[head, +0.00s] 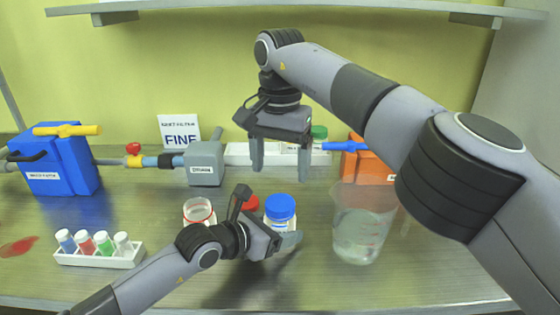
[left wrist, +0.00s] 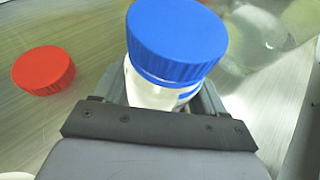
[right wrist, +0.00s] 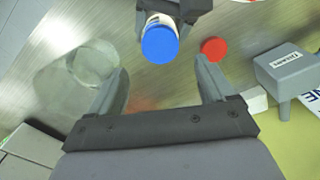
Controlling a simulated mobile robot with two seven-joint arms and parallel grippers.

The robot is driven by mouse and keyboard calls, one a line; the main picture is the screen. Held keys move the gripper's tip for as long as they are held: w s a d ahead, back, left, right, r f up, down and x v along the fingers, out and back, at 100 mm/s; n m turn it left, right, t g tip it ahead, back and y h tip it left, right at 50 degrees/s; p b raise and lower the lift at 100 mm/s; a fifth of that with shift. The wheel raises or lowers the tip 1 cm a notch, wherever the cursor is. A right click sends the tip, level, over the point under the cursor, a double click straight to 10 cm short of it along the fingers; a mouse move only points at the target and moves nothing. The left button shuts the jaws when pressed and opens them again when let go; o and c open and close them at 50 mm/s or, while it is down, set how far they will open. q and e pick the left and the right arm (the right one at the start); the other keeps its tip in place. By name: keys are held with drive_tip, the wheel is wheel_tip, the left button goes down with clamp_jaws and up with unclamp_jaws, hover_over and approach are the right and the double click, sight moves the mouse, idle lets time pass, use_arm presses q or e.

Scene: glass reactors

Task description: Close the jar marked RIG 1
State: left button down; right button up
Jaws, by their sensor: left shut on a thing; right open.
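A jar with a blue lid (head: 280,207) stands on the bench; its blue lid (left wrist: 178,40) fills the top of the left wrist view. My left gripper (head: 267,218) is shut around its body, below the lid. Any label is not readable, so I cannot tell whether this is RIG 1. A red cap (head: 250,203) lies beside it, also in the left wrist view (left wrist: 43,70). An open jar with a red rim (head: 199,211) stands further left. My right gripper (head: 281,172) is open and empty above and behind the blue lid, pointing down.
A clear beaker (head: 362,225) stands right of the jar. A white vial rack (head: 100,256) is at the front left.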

sight(280, 202)
idle(0.3)
drive_tip(key=shift+f, duration=4.05)
drive_tip(key=c, duration=1.1)
drive_tip(key=shift+o, duration=0.2)
